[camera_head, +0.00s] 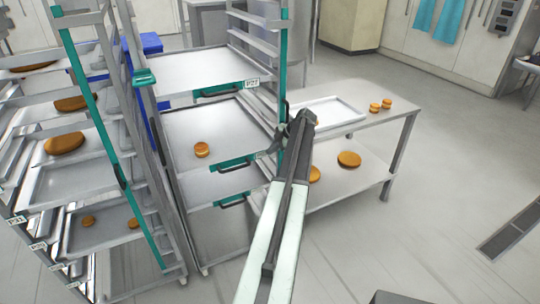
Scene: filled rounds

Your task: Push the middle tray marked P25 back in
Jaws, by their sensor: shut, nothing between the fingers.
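The middle tray (227,128) is a grey metal sheet in the teal-and-grey rack. One small filled round (201,150) sits on it. A teal front piece with a dark handle (237,162) shows at its front edge. Its label is partly hidden and I cannot read it. I cannot tell exactly how far the tray stands out. My gripper (301,119) is shut and empty, just right of the tray's front right corner in the picture. My arm rises from the bottom. Whether the gripper touches the tray or rack is unclear.
An empty top tray (190,68) and a lower tray (215,186) share the rack. A second rack (108,150) with rounds on trays stands close at left. A low table (372,122) with a white tray and rounds is behind my gripper. Floor at right is mostly clear.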

